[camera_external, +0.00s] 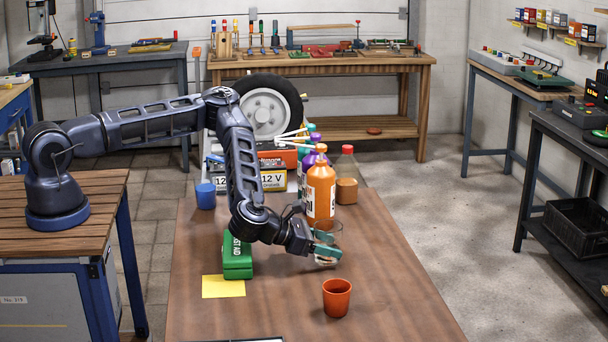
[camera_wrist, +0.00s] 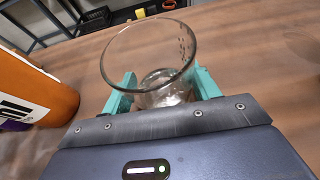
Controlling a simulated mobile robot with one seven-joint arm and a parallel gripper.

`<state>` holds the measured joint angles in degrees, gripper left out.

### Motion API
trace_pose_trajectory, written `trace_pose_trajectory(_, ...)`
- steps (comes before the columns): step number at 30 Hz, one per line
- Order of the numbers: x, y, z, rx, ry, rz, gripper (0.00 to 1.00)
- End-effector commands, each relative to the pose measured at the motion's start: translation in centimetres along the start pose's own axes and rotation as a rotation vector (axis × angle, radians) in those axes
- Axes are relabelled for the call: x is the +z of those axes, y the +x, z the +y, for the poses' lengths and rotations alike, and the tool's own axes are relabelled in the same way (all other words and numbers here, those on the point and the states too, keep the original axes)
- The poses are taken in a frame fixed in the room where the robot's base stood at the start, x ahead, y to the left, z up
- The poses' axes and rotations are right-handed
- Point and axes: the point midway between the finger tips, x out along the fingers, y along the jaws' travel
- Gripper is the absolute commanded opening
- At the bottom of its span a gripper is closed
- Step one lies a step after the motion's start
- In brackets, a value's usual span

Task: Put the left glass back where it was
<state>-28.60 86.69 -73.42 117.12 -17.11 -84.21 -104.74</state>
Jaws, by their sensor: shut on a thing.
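A clear glass (camera_wrist: 150,52) stands mouth-up between the two teal fingers of my gripper (camera_wrist: 163,90) in the wrist view. The fingers press on its sides from left and right. In the external view my gripper (camera_external: 326,248) is low over the right part of the brown wooden table (camera_external: 400,285). The glass (camera_external: 330,232) shows there only as a faint outline at the fingers. I cannot tell whether its base touches the table.
An orange bottle (camera_external: 320,195) stands close behind my gripper; an orange cup (camera_external: 337,297) stands in front. A green first-aid box (camera_external: 237,255) and yellow paper (camera_external: 223,287) lie left. A blue cup (camera_external: 205,195) stands further back.

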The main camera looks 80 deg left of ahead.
Motion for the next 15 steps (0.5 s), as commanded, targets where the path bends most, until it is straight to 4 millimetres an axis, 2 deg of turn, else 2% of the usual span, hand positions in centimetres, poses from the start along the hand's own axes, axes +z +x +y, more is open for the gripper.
trace_pose_trajectory(5,-0.17,0.07,0.0,0.0,0.0,0.0,0.26)
trace_pose_trajectory(6,-0.26,0.1,0.01,0.0,0.0,0.001,0.62)
trace_pose_trajectory(9,-0.23,0.09,0.01,0.0,0.0,0.0,0.82)
trace_pose_trajectory(15,-0.23,0.09,0.02,0.0,0.0,0.001,0.82)
